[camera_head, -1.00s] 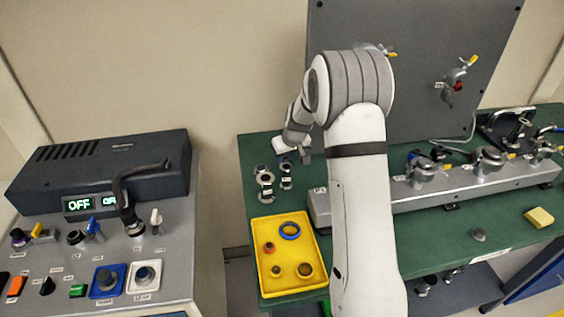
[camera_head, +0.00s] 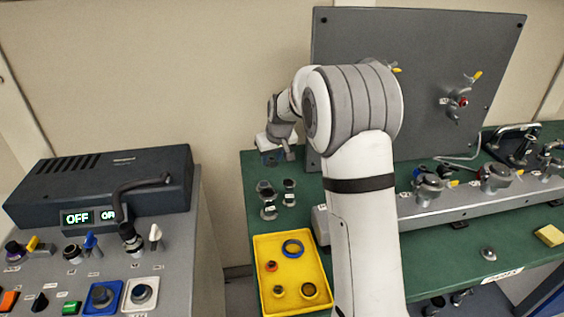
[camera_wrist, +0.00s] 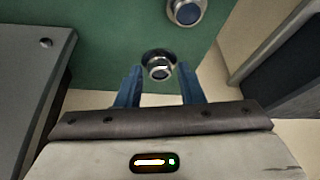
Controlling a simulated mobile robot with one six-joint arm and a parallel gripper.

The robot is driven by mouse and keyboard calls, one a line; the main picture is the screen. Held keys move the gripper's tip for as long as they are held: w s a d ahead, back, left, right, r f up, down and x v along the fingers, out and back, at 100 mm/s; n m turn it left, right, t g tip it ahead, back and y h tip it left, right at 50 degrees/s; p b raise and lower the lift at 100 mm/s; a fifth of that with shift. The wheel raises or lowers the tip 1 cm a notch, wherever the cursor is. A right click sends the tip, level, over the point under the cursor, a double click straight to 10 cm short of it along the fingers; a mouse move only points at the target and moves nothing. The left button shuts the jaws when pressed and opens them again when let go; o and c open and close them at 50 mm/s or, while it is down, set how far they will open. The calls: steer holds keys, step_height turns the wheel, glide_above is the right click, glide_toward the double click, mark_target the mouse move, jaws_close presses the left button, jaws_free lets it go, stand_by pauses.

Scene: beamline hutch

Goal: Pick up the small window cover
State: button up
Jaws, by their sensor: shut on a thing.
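My gripper (camera_wrist: 160,67) shows in the wrist view with its two blue fingers on either side of a small round metal-and-dark part, which I take to be the small window cover (camera_wrist: 160,73). The gripper is shut on it. In the head view my gripper (camera_head: 279,153) is at the far left of the green bench, behind a small group of parts. The held part is small and dark there, and its grip is hard to make out.
A larger round part with a blue face (camera_wrist: 186,11) is near the fingers. Several small fittings (camera_head: 268,211) stand in front of the gripper. A yellow tray (camera_head: 262,262) with rings, a grey rail (camera_head: 405,208) and an upright grey panel (camera_head: 420,60) are close by.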

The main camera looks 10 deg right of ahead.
steer(key=a+b, duration=0.1)
steer(key=a, duration=1.3)
steer(key=shift+a+b, duration=0.35)
steer(key=shift+s, duration=0.15)
